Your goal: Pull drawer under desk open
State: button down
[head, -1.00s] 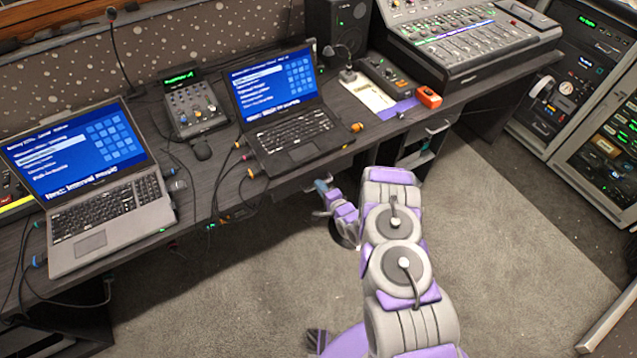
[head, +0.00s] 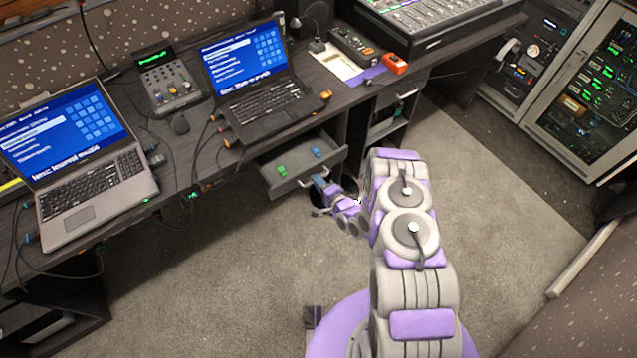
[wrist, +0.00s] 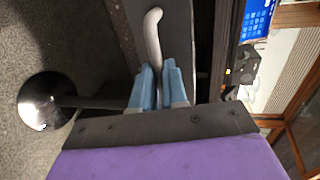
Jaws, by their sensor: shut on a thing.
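The drawer (head: 270,187) under the desk (head: 180,150) is partly out, below the black laptop. Its tray shows a green item (head: 282,170) and a blue item (head: 316,152) inside. My gripper (head: 318,182) is at the drawer's front. In the wrist view my gripper's blue fingers (wrist: 159,84) are closed together on the pale curved drawer handle (wrist: 153,35), which stands out from the dark drawer front (wrist: 122,30). The part of the handle between the fingers is hidden.
A black laptop (head: 255,100) and a grey laptop (head: 95,195) stand on the desk, with cables hanging over its front edge. A round-based stand (wrist: 45,101) is on the floor beside the drawer in the wrist view. Open carpet (head: 230,270) lies in front of the desk.

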jog(key=shift+s+f, duration=0.15)
jog(key=c, duration=1.2)
grip_release()
jog(key=shift+d, duration=0.15)
jog(key=p+v, duration=0.4)
jog(key=v, duration=1.3)
jog(key=shift+d, duration=0.1)
